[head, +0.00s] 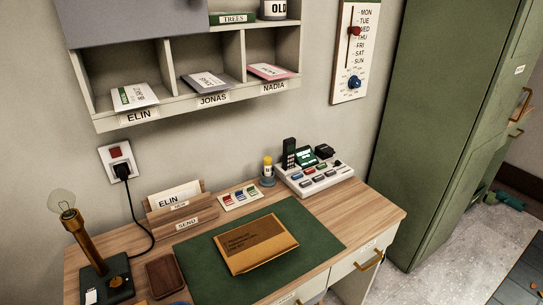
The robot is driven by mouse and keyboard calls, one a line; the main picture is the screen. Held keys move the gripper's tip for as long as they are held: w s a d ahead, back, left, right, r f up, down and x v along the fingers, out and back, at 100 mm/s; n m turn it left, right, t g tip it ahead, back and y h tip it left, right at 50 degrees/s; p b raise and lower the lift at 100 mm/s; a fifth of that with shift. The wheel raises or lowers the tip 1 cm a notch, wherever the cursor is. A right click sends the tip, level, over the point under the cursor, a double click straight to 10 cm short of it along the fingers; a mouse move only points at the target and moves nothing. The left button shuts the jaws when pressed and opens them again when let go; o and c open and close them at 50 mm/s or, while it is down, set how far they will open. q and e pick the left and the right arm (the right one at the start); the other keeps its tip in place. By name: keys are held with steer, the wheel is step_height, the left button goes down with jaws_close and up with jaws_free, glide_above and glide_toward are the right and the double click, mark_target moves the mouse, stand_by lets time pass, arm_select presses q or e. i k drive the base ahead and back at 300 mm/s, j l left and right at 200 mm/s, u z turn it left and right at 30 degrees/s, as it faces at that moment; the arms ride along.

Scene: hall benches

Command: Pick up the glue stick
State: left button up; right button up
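A small upright stick with a yellow cap and pale body (267,166), which looks like the glue stick, stands at the back of the desk. Its lower end is in or on a round blue-grey base (268,181). It is just left of the white desk phone or console (318,180) and behind the green mat (315,240). Neither of my grippers is in view.
A brown envelope (255,245) lies on the mat. A card with coloured tabs (240,197), a wooden letter rack (183,222), a brown box (164,277) and a bulb lamp (84,250) stand left. Pigeonholes (195,110) hang above. A green cabinet (435,120) stands right.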

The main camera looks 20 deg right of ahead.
mark_target(267, 161)
steer(key=i+l, duration=0.1)
steer(key=l, duration=0.5)
steer(key=i+l+u, duration=0.1)
steer(key=l, duration=0.55)
steer(key=i+l, duration=0.15)
steer(key=l, duration=0.5)
steer(key=i+l+u, duration=0.1)
steer(key=l, duration=0.5)
